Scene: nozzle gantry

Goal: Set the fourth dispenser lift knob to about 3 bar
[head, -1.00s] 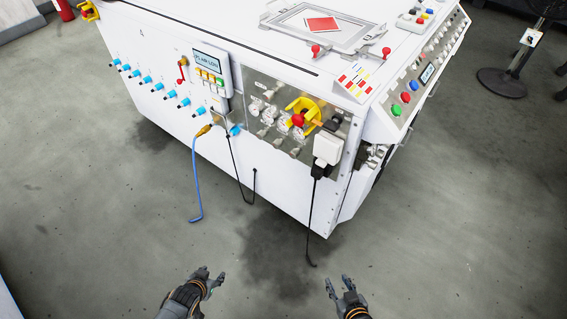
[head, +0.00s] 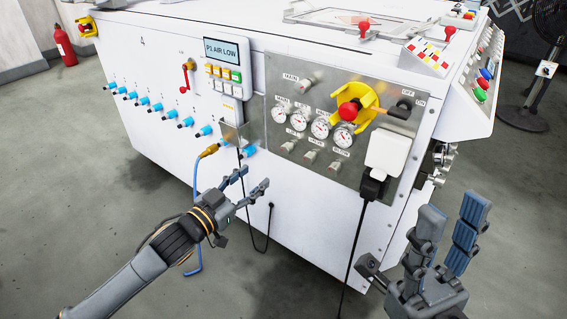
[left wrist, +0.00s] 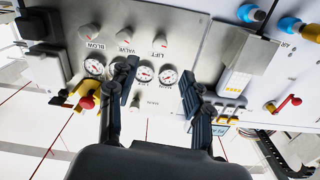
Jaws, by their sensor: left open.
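The metal panel (head: 272,165) on the white machine's front carries a row of several round gauges (head: 320,127). Below the gauges are three small knobs. The one labelled LIFT (left wrist: 160,42) reads in the left wrist view, with VALVE (left wrist: 126,48) and BLOW (left wrist: 91,32) beside it; that view is upside down. In the head view the lift knob (head: 289,147) is the leftmost of the three. Gauge values are too small to read. My left gripper (head: 255,178) is open and empty, left of and below the knobs, apart from them. My right gripper (head: 455,207) is open and empty, right of the panel.
The floor in front is open.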

